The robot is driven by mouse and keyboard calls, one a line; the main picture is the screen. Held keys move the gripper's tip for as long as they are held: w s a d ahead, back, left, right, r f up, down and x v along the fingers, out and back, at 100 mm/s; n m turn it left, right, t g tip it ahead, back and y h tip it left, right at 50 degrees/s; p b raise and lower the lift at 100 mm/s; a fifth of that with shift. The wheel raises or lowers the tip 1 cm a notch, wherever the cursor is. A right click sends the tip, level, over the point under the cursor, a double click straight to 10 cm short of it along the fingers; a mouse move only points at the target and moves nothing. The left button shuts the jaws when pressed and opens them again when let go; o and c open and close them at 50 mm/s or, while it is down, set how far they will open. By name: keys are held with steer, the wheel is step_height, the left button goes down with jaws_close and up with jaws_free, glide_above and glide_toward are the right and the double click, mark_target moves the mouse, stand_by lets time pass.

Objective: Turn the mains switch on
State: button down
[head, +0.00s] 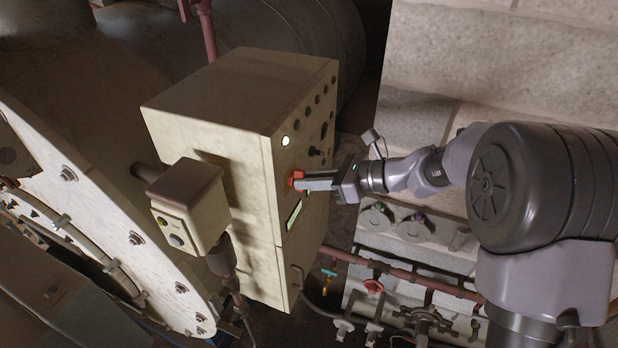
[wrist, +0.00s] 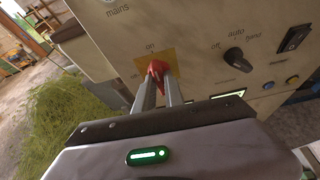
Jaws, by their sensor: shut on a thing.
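The mains switch is a red handle on a yellow plate, on the face of a cream control cabinet (head: 215,92). In the wrist view the red handle (wrist: 157,70) sits between my fingertips, just under the "on" mark of the yellow plate (wrist: 171,56). The "mains" label stands above it on the panel. My gripper (head: 298,181) is shut on the red handle; it also shows in the wrist view (wrist: 157,82). The fingers hide part of the handle and plate, so I cannot tell its exact setting.
A black auto/off/hand selector (wrist: 234,55) and a black rocker switch (wrist: 294,38) are to the right on the panel. A small cream box (head: 190,207) stands left of the cabinet. Red pipes with valves (head: 373,286) run below my arm.

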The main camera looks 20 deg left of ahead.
steer(key=c, duration=1.5)
jaws_free()
steer(key=shift+o, duration=0.2)
steer(key=shift+d, duration=0.1)
steer(key=w+b+v, duration=0.1)
steer(key=b+v, duration=0.1)
steer(key=v, duration=1.5)
steer(key=shift+s, duration=0.5)
steer(key=shift+d, duration=0.15)
